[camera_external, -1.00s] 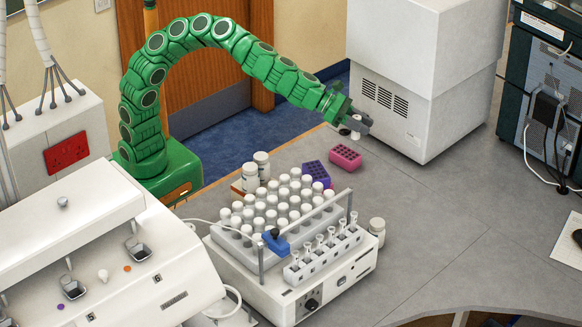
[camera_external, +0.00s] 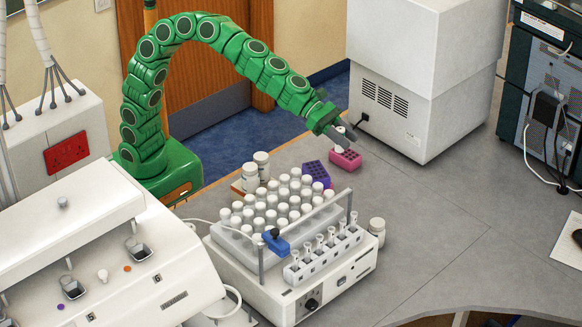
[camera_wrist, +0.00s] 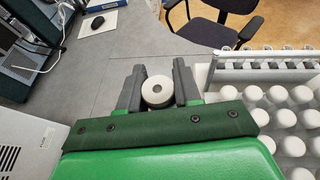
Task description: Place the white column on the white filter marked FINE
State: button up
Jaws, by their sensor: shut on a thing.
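In the wrist view the column (camera_wrist: 157,91) shows end-on as a white round piece with a dark central hole, between the two grey fingers of my gripper (camera_wrist: 157,90). No lettering FINE can be read, so I cannot tell which thing is the filter. A small white piece (camera_external: 103,276) sits on the white machine at lower left, between positions marked 5 and 6.
A pink rack (camera_external: 345,158) and a purple rack (camera_external: 316,172) lie on the grey bench. A tall white instrument (camera_external: 425,90) stands behind.

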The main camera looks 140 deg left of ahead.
jog(key=s+d+m+g+h, duration=0.1)
jog(key=d+m+h, duration=0.2)
jog(key=d, duration=0.6)
jog(key=s+d+m+h, duration=0.2)
jog(key=d+m+h, duration=0.1)
jog(key=d, duration=0.6)
jog(key=s+d+f+m+g+h, duration=0.1)
jog(key=s+d+m+h, duration=0.1)
jog(key=d, duration=0.7)
jog(key=shift+m+g+h, duration=0.3)
jog(key=shift+m+h, duration=0.5)
jog(key=shift+h, duration=0.5)
jog(key=s+d+f+m+g+h, duration=0.2)
jog(key=s+d+m+g+h, duration=0.15)
jog(key=s+d, duration=0.45)
jog(key=m+g+h, duration=0.2)
jog(key=m+g, duration=0.3)
send_over(182, 233)
jog(key=shift+t, duration=0.25)
jog(key=shift+s+f, duration=0.1)
jog(key=shift+f, duration=7.5)
jog(key=shift+f, duration=0.15)
jog(key=o, duration=1)
jog(key=shift+y, duration=0.25)
